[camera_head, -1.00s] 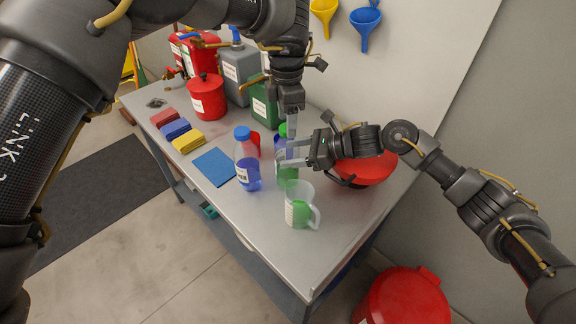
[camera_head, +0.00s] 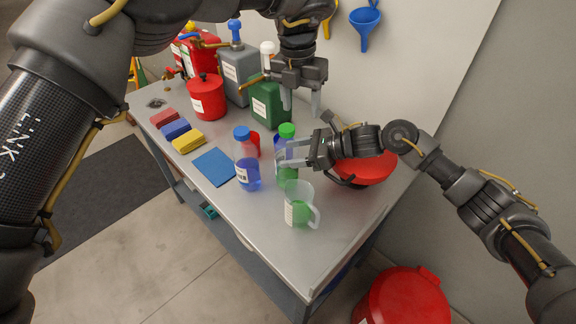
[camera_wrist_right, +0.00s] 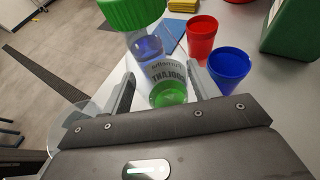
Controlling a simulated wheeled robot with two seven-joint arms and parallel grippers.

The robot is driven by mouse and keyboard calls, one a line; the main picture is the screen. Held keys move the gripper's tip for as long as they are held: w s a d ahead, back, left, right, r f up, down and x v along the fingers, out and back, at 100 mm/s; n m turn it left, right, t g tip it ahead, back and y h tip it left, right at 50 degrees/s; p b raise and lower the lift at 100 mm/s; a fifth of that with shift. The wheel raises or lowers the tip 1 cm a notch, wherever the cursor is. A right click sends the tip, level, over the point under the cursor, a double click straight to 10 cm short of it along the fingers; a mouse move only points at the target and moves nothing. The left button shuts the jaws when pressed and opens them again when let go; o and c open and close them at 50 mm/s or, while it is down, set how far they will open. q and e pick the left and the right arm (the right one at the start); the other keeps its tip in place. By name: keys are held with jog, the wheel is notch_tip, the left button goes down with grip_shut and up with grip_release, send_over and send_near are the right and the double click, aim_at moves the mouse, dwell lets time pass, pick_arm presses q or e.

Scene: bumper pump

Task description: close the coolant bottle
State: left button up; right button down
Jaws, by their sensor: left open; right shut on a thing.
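The coolant bottle (camera_head: 288,174) is clear, with green liquid low inside. It stands upright on the bench, and its lettered label (camera_wrist_right: 170,72) shows in the right wrist view. A green cap (camera_head: 287,130) sits on its top; it looks large at the top of the right wrist view (camera_wrist_right: 131,12). I cannot tell how tight it is. My right gripper (camera_head: 283,156) is shut on the bottle, one finger on each side of its body. My left gripper (camera_head: 302,106) is open and empty, fingers pointing down, above and slightly right of the cap, apart from it.
A blue-capped bottle (camera_head: 248,172) stands left of the coolant bottle, and a measuring jug (camera_head: 297,212) in front. A red cup (camera_wrist_right: 202,38) and a blue cup (camera_wrist_right: 229,66) stand close behind. A red funnel-like vessel (camera_head: 368,172) is at right. The bench front is clear.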

aim_at(286, 128)
pick_arm(q)
jog(key=n, duration=0.3)
jog(key=a+r+n, duration=0.1)
jog(key=n, duration=0.2)
jog(key=r+n, duration=0.1)
jog(key=n, duration=0.2)
jog(key=shift+s+a, duration=0.15)
jog(key=shift+a, duration=0.25)
jog(key=n, duration=0.2)
jog(key=a+n, duration=0.1)
jog(key=shift+r+n+y, duration=0.15)
jog(key=shift+n+y, duration=0.15)
jog(key=shift+n, duration=0.1)
jog(key=shift+a+n, duration=0.15)
jog(key=shift+n, duration=0.75)
jog(key=shift+f, duration=4.05)
jog(key=shift+c, duration=0.4)
